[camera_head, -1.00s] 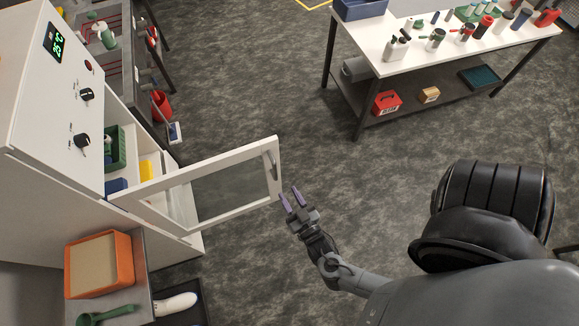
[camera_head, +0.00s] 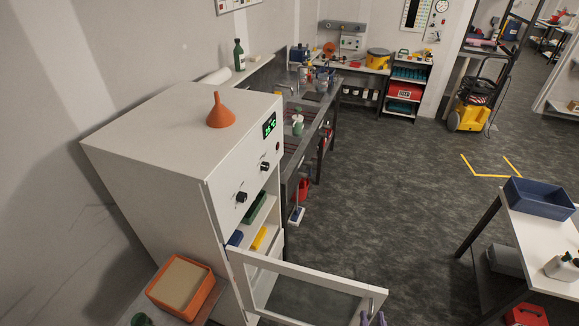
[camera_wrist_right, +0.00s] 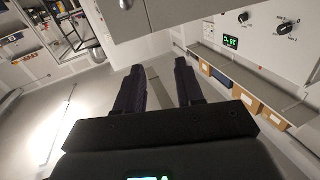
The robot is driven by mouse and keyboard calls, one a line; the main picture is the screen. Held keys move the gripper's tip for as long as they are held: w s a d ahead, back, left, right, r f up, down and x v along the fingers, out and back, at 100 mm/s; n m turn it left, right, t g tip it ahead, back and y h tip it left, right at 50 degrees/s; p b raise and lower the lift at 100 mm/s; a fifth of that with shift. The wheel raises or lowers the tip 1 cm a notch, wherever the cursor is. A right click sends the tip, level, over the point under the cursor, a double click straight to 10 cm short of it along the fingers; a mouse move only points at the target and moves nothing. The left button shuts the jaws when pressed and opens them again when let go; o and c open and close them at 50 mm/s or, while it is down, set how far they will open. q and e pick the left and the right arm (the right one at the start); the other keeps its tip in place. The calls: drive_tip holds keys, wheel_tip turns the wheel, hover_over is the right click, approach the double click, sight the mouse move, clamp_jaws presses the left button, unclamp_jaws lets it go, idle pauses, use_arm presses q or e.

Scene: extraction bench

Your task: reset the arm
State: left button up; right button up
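My right gripper (camera_head: 372,319) shows only as purple fingertips at the bottom edge of the head view, right by the outer end of the open white cabinet door (camera_head: 310,283). In the right wrist view its two dark fingers (camera_wrist_right: 160,88) stand apart. A pale bar-like shape lies in line with the gap; I cannot tell whether it is between the fingers or behind them. I see no object held. The rest of the right arm is outside the head view. My left gripper is in neither view.
The white cabinet (camera_head: 170,150) has an orange funnel (camera_head: 220,112) on top and shelves inside. An orange-framed tray (camera_head: 182,285) sits beside it. A white table with a blue bin (camera_head: 540,198) stands at right. Open floor (camera_head: 400,200) lies between.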

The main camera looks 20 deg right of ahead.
drive_tip(key=a+r+n+g+y+p, duration=0.3)
drive_tip(key=a+r+n+g+y, duration=0.1)
drive_tip(key=a+r+g+y, duration=0.3)
drive_tip(key=s+a+n+g, duration=0.1)
drive_tip(key=s+n+g, duration=0.2)
drive_tip(key=s+g, duration=0.55)
use_arm(q)
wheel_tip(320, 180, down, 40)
drive_tip(key=b, duration=4.4)
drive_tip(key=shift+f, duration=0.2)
use_arm(e)
wheel_tip(320, 180, down, 44)
drive_tip(key=s+t, duration=0.2)
drive_tip(key=shift+a, duration=0.2)
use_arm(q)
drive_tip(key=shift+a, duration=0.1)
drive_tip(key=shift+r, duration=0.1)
